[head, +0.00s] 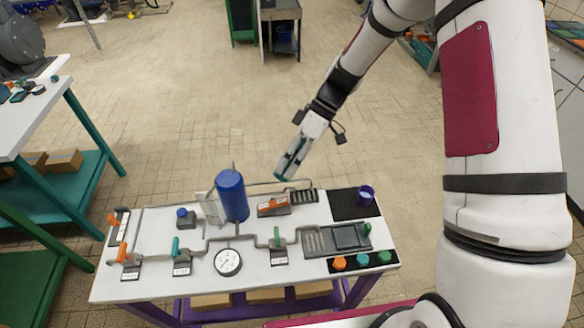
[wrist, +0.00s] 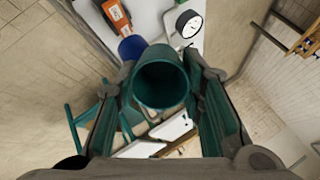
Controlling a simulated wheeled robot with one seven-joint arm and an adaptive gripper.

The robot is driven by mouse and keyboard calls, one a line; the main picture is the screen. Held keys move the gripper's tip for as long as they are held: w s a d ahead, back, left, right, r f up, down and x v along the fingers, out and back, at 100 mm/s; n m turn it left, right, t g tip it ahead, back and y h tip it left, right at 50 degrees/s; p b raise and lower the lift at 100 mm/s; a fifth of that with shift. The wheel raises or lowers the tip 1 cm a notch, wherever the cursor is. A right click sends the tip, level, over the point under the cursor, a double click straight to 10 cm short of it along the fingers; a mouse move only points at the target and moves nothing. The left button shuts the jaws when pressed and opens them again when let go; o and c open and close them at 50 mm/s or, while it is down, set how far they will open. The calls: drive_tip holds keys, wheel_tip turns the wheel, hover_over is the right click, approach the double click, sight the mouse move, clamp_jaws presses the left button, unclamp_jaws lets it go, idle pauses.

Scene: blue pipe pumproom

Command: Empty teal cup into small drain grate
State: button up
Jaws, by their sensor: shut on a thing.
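My gripper (head: 290,165) is in the air just above and behind the bench's back edge, left of the back grate in the head view. It is shut on the teal cup (wrist: 162,80), which sits between both fingers in the wrist view. The cup's round mouth shows there with a dark inside; I cannot tell what it holds. In the head view only a bit of teal shows at the fingertips. A small dark slotted grate (head: 304,196) lies near the bench's back edge. Another slotted grate (head: 315,241) lies nearer, left of a grey basin (head: 347,237).
The white bench (head: 155,290) carries pipes with coloured valves, a tall blue cylinder (head: 232,196), a gauge (head: 228,262) and an orange-marked box (head: 273,206). Coloured caps line the front right.

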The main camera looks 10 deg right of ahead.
sight(277, 176)
drive_tip(key=r+h+p, duration=0.1)
drive_tip(key=a+r+t+h+p, duration=0.1)
drive_tip(key=s+r+t+h+p, duration=0.1)
drive_tip(key=shift+s+a+r, duration=0.1)
drive_tip(key=shift+a+r, duration=0.15)
drive_tip(key=shift+r, duration=0.15)
drive_tip(key=shift+s+a+r+t+h+p, duration=0.1)
drive_tip(key=shift+a+r+t+h+p, duration=0.15)
drive_tip(key=shift+r+t+h+p, duration=0.45)
drive_tip(key=shift+s+a+r+t+h+p, duration=0.1)
drive_tip(key=shift+a+r+t+h+p, duration=0.2)
drive_tip(key=shift+r+h+p, duration=0.75)
drive_tip(key=shift+w+d+f+h+b, duration=0.1)
drive_tip(key=shift+f+h+b, duration=0.15)
drive_tip(key=shift+b, duration=0.15)
